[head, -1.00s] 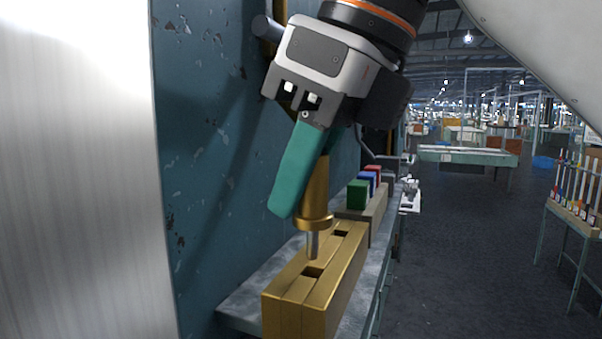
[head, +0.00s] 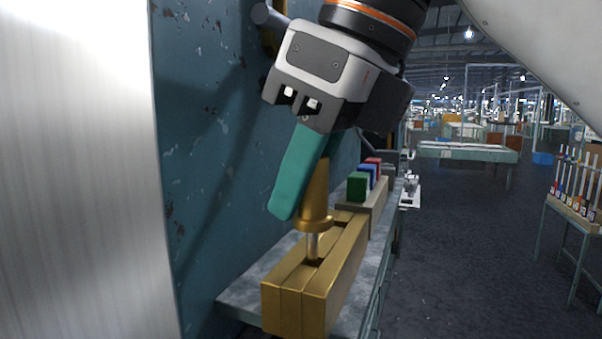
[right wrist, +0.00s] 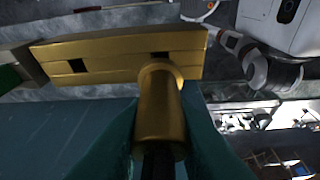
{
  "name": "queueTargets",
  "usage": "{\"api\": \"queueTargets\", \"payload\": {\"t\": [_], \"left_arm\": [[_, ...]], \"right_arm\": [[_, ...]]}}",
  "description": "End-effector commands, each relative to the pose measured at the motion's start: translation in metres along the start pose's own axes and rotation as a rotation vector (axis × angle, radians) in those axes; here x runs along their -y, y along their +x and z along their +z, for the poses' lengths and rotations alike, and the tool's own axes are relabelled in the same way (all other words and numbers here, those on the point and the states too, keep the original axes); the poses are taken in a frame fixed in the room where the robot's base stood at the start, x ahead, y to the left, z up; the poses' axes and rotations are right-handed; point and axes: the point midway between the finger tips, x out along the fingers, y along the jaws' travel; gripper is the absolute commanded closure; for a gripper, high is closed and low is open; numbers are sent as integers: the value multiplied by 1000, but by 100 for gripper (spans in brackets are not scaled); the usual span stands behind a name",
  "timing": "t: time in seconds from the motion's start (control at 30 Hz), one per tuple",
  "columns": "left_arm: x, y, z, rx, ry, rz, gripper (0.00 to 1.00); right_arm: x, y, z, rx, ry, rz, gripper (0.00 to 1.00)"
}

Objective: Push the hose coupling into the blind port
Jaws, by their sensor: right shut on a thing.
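The hose coupling (head: 316,195) is a brass cylinder with a flange and a thin steel tip pointing down. My right gripper (head: 300,178), with teal fingers, is shut on it. The brass block (head: 335,285) below has square openings in its top. The tip is at the nearer opening in the head view; I cannot tell how far it is inside. In the right wrist view, the coupling (right wrist: 160,110) sits between the fingers. Its flange is close to one opening (right wrist: 160,55), and the other opening (right wrist: 77,66) is clear. I cannot tell which is blind. My left gripper is not seen.
The block rests on a narrow grey shelf (head: 244,297) against a worn teal wall (head: 205,150). Behind it a holder carries green (head: 357,187), blue and red blocks. A rack of tubes (head: 577,190) stands on a table at right. The floor right of the shelf is open.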

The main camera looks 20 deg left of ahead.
Motion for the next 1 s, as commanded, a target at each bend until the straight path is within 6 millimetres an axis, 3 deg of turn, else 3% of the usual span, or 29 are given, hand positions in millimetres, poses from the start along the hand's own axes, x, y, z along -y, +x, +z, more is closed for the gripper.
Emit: {"api": "queueTargets", "payload": {"t": [1.0], "left_arm": [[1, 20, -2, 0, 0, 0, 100]], "right_arm": [[0, 24, 11, 0, 1, 0, 100]]}}
